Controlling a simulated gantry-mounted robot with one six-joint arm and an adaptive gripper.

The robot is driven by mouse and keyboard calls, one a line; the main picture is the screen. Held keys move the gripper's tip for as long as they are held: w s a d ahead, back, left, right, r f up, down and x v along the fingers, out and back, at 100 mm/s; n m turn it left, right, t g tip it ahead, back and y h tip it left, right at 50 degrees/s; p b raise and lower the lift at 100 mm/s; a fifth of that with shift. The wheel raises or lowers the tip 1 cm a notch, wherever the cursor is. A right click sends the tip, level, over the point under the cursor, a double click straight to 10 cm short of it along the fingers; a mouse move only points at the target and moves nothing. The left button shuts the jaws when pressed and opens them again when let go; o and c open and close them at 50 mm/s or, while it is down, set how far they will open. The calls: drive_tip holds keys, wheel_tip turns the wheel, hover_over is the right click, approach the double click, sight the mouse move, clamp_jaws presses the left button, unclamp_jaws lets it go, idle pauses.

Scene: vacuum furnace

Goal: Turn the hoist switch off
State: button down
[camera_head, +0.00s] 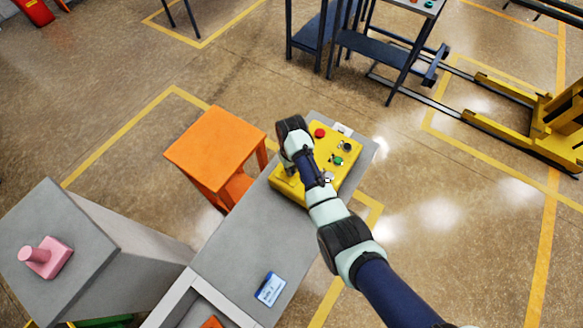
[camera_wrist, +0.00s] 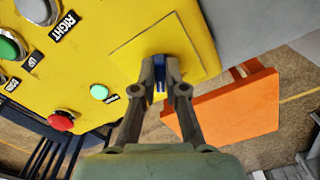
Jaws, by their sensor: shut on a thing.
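The yellow control box (camera_head: 350,133) stands on the grey bench in the head view. It fills the upper left of the wrist view (camera_wrist: 110,25). A square yellow plate (camera_wrist: 190,30) sits on its face. My gripper (camera_wrist: 160,70) is over this plate, its fingers closed on a small blue switch handle (camera_wrist: 159,88). The fingers hide most of the handle, so its exact turn angle cannot be told. In the head view my arm hides the handle and much of the box's left part.
A red button (camera_wrist: 61,121), a lit green lamp (camera_wrist: 99,92) and a label reading RIGHT (camera_wrist: 65,26) are nearby on the box. An orange stool (camera_head: 215,145) stands left of the bench. A blue-and-white card (camera_head: 270,289) lies on the bench (camera_head: 230,255).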

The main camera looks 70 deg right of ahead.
idle(0.3)
drive_tip(key=n+p, duration=0.1)
drive_tip(key=n, duration=0.2)
drive_tip(key=shift+r+p, duration=0.15)
drive_tip(key=shift+p, duration=0.2)
drive_tip(key=n+p, duration=0.1)
drive_tip(key=n, duration=0.1)
drive_tip(key=shift+s+d+n, duration=0.1)
drive_tip(key=shift+n, duration=0.2)
drive_tip(key=n+p, duration=0.1)
drive_tip(key=n, duration=0.5)
drive_tip(key=shift+d, duration=0.2)
drive_tip(key=shift+n, duration=0.3)
drive_tip(key=c, duration=1.2)
unclamp_jaws()
